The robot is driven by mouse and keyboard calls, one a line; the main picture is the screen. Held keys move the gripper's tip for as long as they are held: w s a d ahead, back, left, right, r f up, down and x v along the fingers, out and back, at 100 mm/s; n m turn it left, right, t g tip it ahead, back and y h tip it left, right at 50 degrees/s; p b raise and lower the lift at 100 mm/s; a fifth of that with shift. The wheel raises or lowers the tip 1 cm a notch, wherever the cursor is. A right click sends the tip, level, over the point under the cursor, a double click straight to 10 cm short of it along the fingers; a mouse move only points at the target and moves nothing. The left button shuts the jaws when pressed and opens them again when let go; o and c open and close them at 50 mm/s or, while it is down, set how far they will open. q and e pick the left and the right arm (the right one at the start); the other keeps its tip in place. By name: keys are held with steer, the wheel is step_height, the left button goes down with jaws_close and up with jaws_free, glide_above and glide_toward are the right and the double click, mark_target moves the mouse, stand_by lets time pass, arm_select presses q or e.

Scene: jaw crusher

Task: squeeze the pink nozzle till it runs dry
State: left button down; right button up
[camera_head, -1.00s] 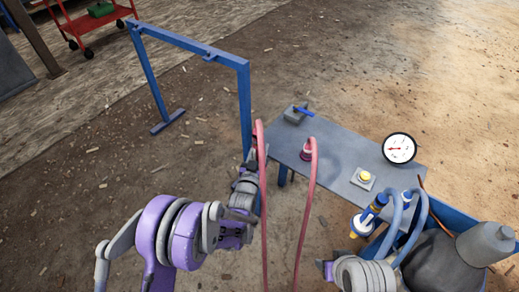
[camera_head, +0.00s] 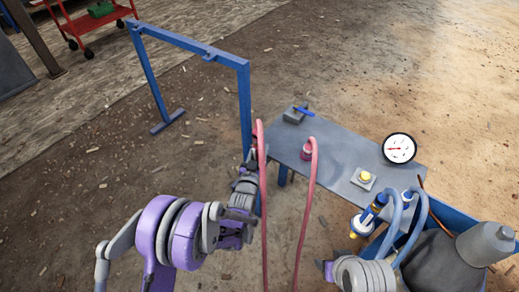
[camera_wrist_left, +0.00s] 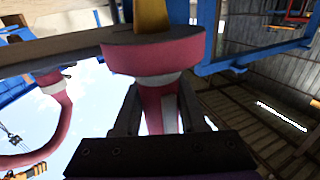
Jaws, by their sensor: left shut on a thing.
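The pink nozzle (camera_wrist_left: 155,52) fills the middle of the left wrist view, with a broad pink collar and a pale ring below it. My left gripper (camera_wrist_left: 160,105) is shut around its narrower pink part, one finger on each side. In the head view my left wrist reaches up beside the blue frame, and a pink hose (camera_head: 263,200) hangs there. The nozzle's tip is hard to make out in the head view. My right wrist shows at the bottom right, below a blue and yellow nozzle (camera_head: 369,214); its fingers cannot be made out.
A blue frame (camera_head: 245,110) stands left.

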arm_select(q)
steer(key=shift+c, duration=1.9)
jaws_free()
